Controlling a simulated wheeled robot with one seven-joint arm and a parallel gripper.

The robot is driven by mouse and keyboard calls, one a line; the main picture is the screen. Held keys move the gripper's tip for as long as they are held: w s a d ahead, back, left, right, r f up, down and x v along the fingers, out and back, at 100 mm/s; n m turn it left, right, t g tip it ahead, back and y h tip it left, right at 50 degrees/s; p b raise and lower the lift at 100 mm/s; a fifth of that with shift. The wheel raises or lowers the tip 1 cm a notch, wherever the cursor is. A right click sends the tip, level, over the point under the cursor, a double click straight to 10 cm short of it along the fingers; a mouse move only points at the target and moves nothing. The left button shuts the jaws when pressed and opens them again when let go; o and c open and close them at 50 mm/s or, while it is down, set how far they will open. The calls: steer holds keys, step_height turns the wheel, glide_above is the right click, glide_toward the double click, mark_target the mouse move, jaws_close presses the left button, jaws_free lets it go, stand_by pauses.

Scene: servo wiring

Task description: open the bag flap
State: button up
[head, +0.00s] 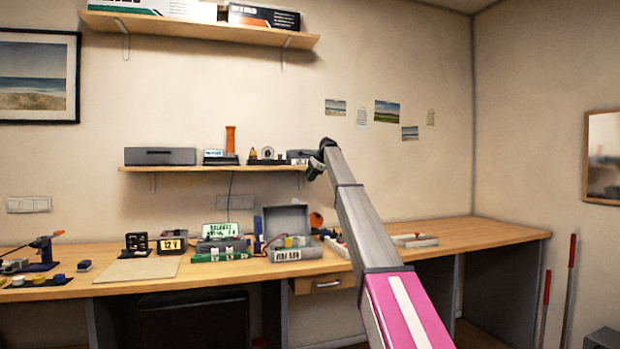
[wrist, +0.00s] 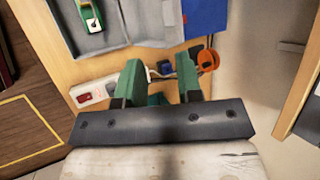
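No bag can be made out for certain. A grey case (head: 286,219) with a raised panel at its back and a labelled front stands on the workbench in the head view. A grey tray-like surface (wrist: 130,38) shows at the top of the wrist view, with a green item (wrist: 91,15) on it; I cannot tell whether it is the same case. My gripper (wrist: 160,78) has two green fingers standing apart, with nothing held between them. In the head view my gripper (head: 318,160) is small and dark at the arm's end, above the bench and in front of the wall shelf.
The wooden workbench (head: 480,232) is clear at its right end. A power strip (wrist: 92,93) and an orange round thing (wrist: 208,60) lie near the fingers in the wrist view. A lower shelf (head: 215,168) holds several devices. A drawer (head: 325,282) sits below the bench.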

steer(key=v, duration=1)
steer(key=shift+r, duration=0.4)
steer(key=shift+s+d, duration=0.1)
steer(key=shift+d, duration=0.1)
